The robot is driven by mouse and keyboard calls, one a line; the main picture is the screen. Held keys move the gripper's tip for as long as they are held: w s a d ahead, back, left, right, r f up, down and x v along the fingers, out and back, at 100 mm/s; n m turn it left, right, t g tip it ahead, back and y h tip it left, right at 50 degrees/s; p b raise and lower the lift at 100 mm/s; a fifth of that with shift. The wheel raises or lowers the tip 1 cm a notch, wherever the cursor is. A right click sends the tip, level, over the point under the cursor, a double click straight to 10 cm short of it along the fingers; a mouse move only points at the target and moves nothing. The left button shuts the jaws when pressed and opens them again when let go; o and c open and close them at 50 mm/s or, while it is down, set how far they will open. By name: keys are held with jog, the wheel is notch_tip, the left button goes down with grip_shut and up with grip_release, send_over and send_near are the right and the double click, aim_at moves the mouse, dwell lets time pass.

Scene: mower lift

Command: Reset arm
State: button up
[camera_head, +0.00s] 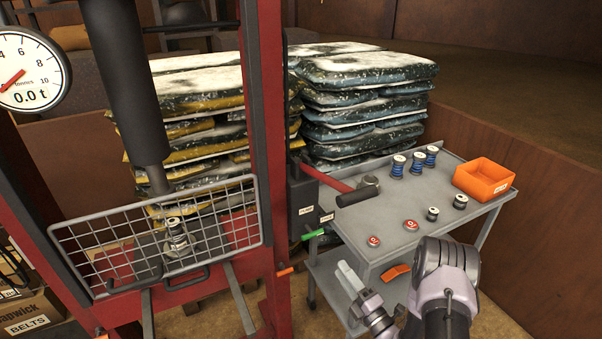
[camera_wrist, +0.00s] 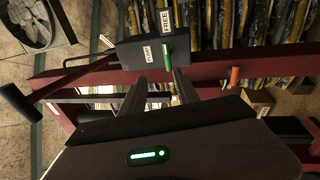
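My gripper (camera_head: 352,279) is in front of the grey cart, low and to the right of the red press frame. In the wrist view my gripper (camera_wrist: 163,76) shows two dark fingers spread apart, with nothing held between them. A black valve box (camera_head: 302,205) with small labels is on the press post. Its green lever (camera_head: 313,234) is above and left of my gripper. The green lever (camera_wrist: 167,43) appears just beyond the fingertips in the wrist view; I cannot tell whether they touch. A black-handled red pump lever (camera_head: 357,196) sticks out to the right.
The gauge (camera_head: 32,70) reads 0.0 t. Stacked bags (camera_head: 365,100) stand behind.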

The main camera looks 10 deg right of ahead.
jog(key=s+a+r+n+g+y, duration=0.3)
jog(key=a+r+n+g+y, duration=0.25)
jog(key=a+r+n, duration=0.3)
jog(key=s+a+r+n+g+y, duration=0.35)
jog(key=a+r+n+g, duration=0.4)
jog(key=r+n, duration=0.25)
jog(key=s+a+r+n+g+h+b, duration=0.1)
jog(key=s+a+r+n+g+h, duration=0.15)
jog(key=s+n, duration=0.6)
jog(key=s+a+r+n+g+h, duration=0.2)
jog(key=s+n+g+h, duration=0.2)
jog(key=s+n, duration=0.4)
jog(key=s+d+r+n+t+h, duration=0.2)
jog(key=s+d+n+t+h, duration=0.4)
jog(key=d+n+h, duration=0.2)
jog(key=shift+d+r+n, duration=0.3)
jog(key=shift+d+n, duration=0.4)
jog(key=shift+d, duration=0.35)
